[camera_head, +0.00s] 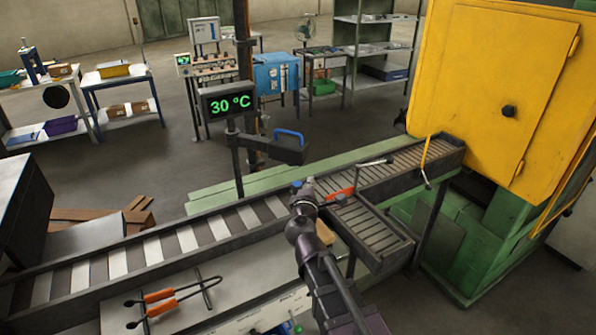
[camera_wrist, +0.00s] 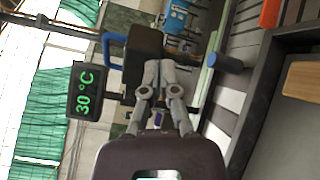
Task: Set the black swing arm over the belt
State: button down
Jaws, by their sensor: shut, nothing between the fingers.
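The black swing arm (camera_head: 276,149) is a flat dark box with a blue handle (camera_head: 289,135) on top. It reaches out from a dark post just below the display, on the belt's far side. In the head view it shows beyond the belt's far edge, above the green frame. The slatted belt (camera_head: 160,249) runs from lower left to the furnace. My gripper (camera_head: 308,183) is above the belt, apart from the handle, shut and empty. In the wrist view the fingers (camera_wrist: 160,68) partly cover the swing arm (camera_wrist: 143,42); its blue handle (camera_wrist: 109,50) is left of them.
The display (camera_head: 228,103) reading 30 °C is on the same post. A side rack (camera_head: 372,237) joins the belt at right, near an orange-handled tool (camera_head: 340,193). The yellow furnace (camera_head: 500,90) stands at far right. Tongs (camera_head: 158,296) lie at front.

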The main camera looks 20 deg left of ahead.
jog(key=s+a+f+n+h, duration=0.1)
jog(key=s+a+n+h, duration=0.3)
jog(key=s+a+n, duration=0.3)
jog(key=shift+s+n+t+h+b, duration=0.3)
jog(key=shift+s+n+b, duration=0.2)
jog(key=shift+n, duration=1.5)
send_near(308, 155)
jog(key=shift+w+a+f, duration=0.45)
jog(key=shift+a+f, duration=0.05)
jog(key=shift+a, duration=0.05)
jog(key=shift+w+d, duration=0.1)
jog(key=shift+w, duration=0.7)
jog(key=w, duration=0.6)
jog(key=shift+d, duration=0.15)
jog(key=shift+r, duration=0.1)
